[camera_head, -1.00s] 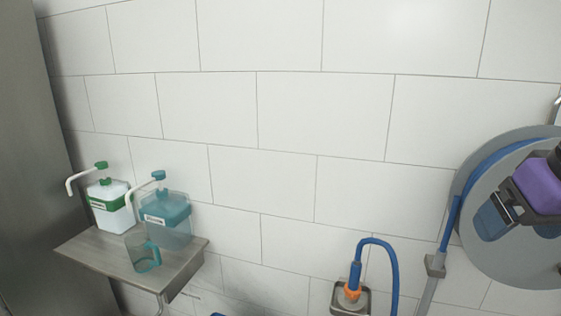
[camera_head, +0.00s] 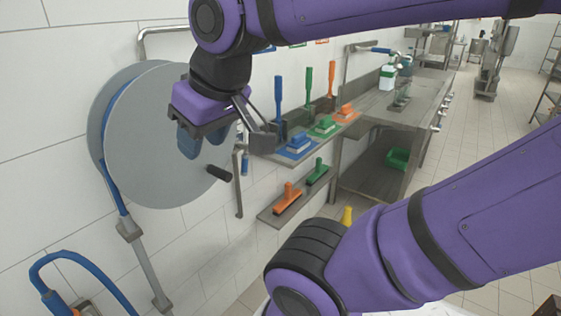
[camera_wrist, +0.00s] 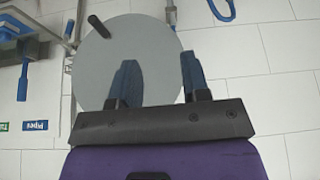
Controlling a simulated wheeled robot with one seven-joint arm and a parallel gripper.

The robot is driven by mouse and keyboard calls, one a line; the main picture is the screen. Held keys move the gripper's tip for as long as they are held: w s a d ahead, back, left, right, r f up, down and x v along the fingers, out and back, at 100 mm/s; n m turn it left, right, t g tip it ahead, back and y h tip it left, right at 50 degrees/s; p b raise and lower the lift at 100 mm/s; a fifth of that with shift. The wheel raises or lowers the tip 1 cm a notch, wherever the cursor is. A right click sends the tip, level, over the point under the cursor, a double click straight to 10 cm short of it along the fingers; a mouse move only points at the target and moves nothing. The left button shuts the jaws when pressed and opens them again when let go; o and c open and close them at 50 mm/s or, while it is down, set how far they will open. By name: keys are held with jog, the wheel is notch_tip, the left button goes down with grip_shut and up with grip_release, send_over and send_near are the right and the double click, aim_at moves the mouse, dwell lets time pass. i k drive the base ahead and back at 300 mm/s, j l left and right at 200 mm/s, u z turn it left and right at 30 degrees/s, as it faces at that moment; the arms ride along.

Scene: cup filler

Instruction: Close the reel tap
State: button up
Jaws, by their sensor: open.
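The hose reel is a large grey disc (camera_head: 145,150) on the wall at the left in the head view, with a black crank handle (camera_head: 219,173). It fills the middle of the wrist view (camera_wrist: 145,45). A metal pipe (camera_head: 238,195) runs down beside it. A small blue part (camera_head: 245,162) sits by this pipe; I cannot tell for certain whether it is the reel tap. My gripper (camera_head: 203,140) is in front of the disc, left of the pipe. Its blue fingers are apart with nothing between them, as the wrist view also shows (camera_wrist: 159,60).
A wall shelf (camera_head: 300,155) right of the pipe holds coloured brushes. A lower shelf (camera_head: 275,212) holds an orange and a green brush. A metal counter (camera_head: 400,105) stands behind. A blue hose (camera_head: 75,262) loops at lower left. Floor at right is open.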

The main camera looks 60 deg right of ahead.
aim_at(245, 165)
jog(key=z, duration=1.15)
jog(key=i+j+z, duration=0.1)
jog(key=i, duration=0.35)
jog(key=i+j+z, duration=0.1)
jog(key=i, duration=0.3)
